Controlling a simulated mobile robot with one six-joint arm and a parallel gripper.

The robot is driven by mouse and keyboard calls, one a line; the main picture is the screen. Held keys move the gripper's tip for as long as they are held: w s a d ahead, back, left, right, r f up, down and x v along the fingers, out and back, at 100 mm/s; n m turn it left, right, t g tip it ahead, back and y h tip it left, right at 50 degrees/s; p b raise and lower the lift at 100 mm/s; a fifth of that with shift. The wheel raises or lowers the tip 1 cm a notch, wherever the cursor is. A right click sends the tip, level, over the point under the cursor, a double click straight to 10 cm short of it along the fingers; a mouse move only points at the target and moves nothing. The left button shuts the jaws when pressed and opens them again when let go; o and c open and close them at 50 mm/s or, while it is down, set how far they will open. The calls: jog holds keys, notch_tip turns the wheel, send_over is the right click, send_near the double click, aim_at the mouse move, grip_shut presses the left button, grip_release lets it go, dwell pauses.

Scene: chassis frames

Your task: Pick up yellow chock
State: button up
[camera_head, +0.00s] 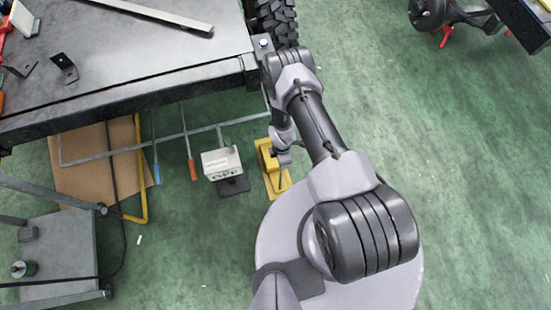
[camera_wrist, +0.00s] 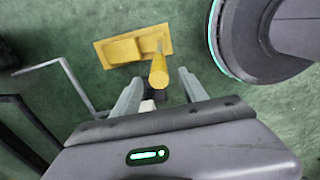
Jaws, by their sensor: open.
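A yellow chock (camera_head: 269,160) is on the green floor, left of my round base in the head view and partly covered by my arm. A rounded yellow part (camera_wrist: 158,74) stands out nearer, in line with the gap between the fingers. I cannot tell whether these two are joined. My gripper (camera_wrist: 160,78) is open, its two fingers apart on either side of that gap. It hangs above the chock; contact is not visible.
A white box (camera_head: 221,161) stands left of the chock. The workbench (camera_head: 130,75) edge is above and left, with metal rails beneath it. A grey cart (camera_head: 60,245) is at lower left. My base is close beside the chock. Open green floor (camera_head: 460,150) lies to the right.

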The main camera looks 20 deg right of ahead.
jog(key=f+b, duration=0.1)
jog(key=f, duration=0.1)
jog(key=f+b, duration=0.1)
jog(key=f, duration=0.2)
jog(key=shift+d+f+b, duration=0.3)
jog(key=shift+b, duration=0.1)
jog(key=shift+r, duration=0.1)
grip_shut()
jog(key=shift+w, duration=0.1)
dwell(0.7)
